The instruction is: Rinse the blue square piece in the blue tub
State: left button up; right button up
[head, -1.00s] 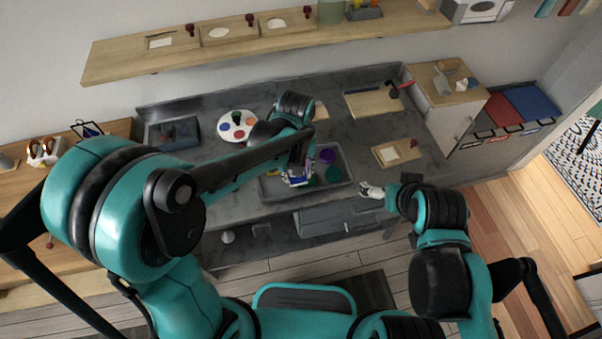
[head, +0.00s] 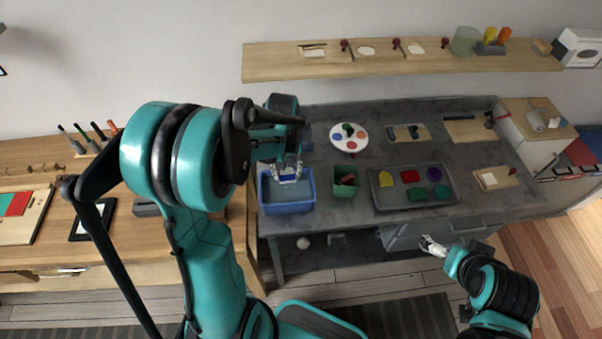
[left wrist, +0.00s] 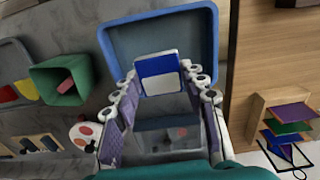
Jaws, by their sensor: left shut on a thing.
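The blue square piece (left wrist: 158,68), with a white edge, is between the fingertips of my left gripper (left wrist: 160,85) in the left wrist view. The gripper is shut on it. The blue tub (left wrist: 214,50) surrounds the piece in that view. In the head view my left gripper (head: 286,172) points down into the blue tub (head: 288,208) at the left end of the grey counter. The piece is hard to make out there. I cannot tell how deep it sits. My right gripper (head: 432,246) is low in front of the counter, away from the tub; its jaw state is unclear.
A green bin (head: 343,188) with a reddish thing inside stands just right of the tub. Further right is a grey tray (head: 388,201) with several coloured pieces. A round white palette (head: 349,147) lies behind. A wooden bench (head: 30,247) is at left.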

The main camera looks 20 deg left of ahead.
aim_at(288, 196)
pick_arm(q)
jog(key=shift+a, duration=0.2)
jog(key=shift+d+f+b, duration=0.1)
jog(key=shift+f+b, duration=0.45)
jog(key=shift+f, duration=0.2)
notch_tip(288, 196, down, 10)
jog(key=b, duration=0.7)
jog(key=shift+f+b, duration=0.1)
jog(key=shift+b, duration=0.25)
jog(key=shift+w+d, duration=0.15)
jog(key=shift+d, duration=0.05)
jog(key=shift+w+d, duration=0.15)
jog(key=shift+d, duration=0.15)
jog(key=shift+a, duration=0.15)
jog(key=shift+s+a, duration=0.3)
jog(key=shift+a, duration=0.1)
